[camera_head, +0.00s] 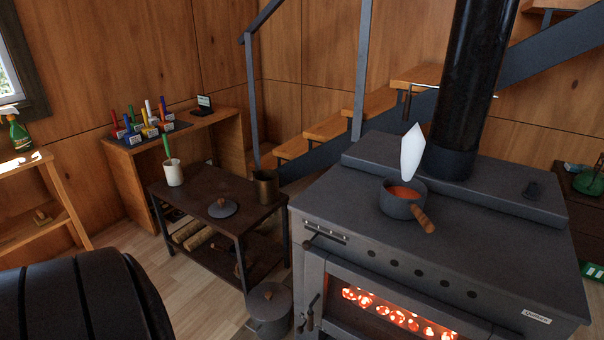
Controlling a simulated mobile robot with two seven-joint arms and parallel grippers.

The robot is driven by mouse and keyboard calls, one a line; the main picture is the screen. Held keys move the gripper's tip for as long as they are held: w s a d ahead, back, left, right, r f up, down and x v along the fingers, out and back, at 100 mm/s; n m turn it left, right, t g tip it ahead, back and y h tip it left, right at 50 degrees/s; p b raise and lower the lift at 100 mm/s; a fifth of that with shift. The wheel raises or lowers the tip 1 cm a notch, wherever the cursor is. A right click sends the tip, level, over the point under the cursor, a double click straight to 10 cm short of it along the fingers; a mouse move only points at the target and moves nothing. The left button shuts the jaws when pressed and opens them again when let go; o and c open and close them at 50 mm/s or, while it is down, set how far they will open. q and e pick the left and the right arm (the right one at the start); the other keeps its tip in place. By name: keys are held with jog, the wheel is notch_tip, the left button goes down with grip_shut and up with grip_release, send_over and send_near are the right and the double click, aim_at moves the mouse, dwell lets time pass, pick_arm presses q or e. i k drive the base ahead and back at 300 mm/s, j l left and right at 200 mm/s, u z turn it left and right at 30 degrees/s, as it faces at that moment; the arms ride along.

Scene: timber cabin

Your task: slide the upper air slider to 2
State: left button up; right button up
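The dark stove (455,235) stands at the right with a fire glowing behind its front glass. The upper air slider (325,233) appears as a narrow strip with small light marks high on the left of the stove's front. A small dark knob (308,243) seems to sit near the strip's left end. The marks are too small to read, so I cannot tell its exact setting. Neither of my grippers is in view.
A pot (402,205) with red contents and a wooden handle stands on the stove, with a white pointed shape (411,152) above it. A low dark table (245,215) stands to the left. A lidded pot (268,312) is on the floor by the stove's left front.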

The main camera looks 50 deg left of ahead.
aim_at(307, 244)
jog(key=u, duration=0.4)
jog(key=j+u, duration=0.1)
jog(key=u, duration=0.65)
jog(key=i+u, duration=0.1)
jog(key=u, duration=0.25)
